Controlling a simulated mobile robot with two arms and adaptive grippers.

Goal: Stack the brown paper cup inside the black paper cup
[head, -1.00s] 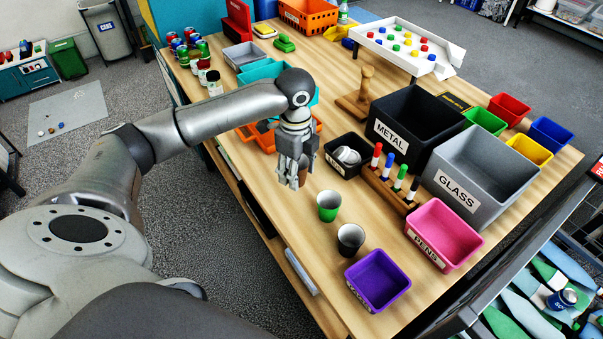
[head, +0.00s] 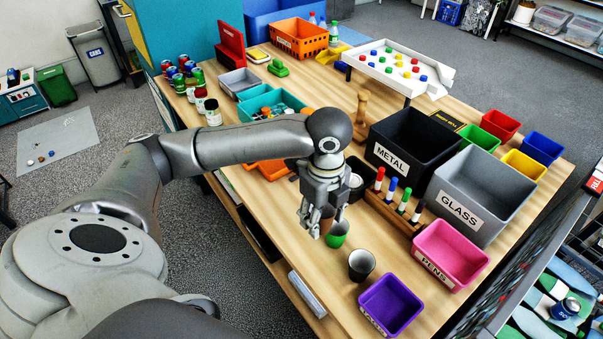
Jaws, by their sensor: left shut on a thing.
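The black paper cup (head: 361,265) stands upright and open on the table near its front edge. My left gripper (head: 318,222) points down and is shut on the brown paper cup (head: 327,213). Only a small brownish part of that cup shows between and behind the fingers. The gripper is up and to the left of the black cup in the head view, apart from it. A green cup (head: 338,238) stands just beside the fingertips, partly covered by them. My right gripper is not in view.
A purple bin (head: 391,305) stands right of the black cup, with a pink pens bin (head: 450,256) beyond. A marker holder (head: 392,212) and the large metal and glass bins stand behind. Bare table lies left of the black cup.

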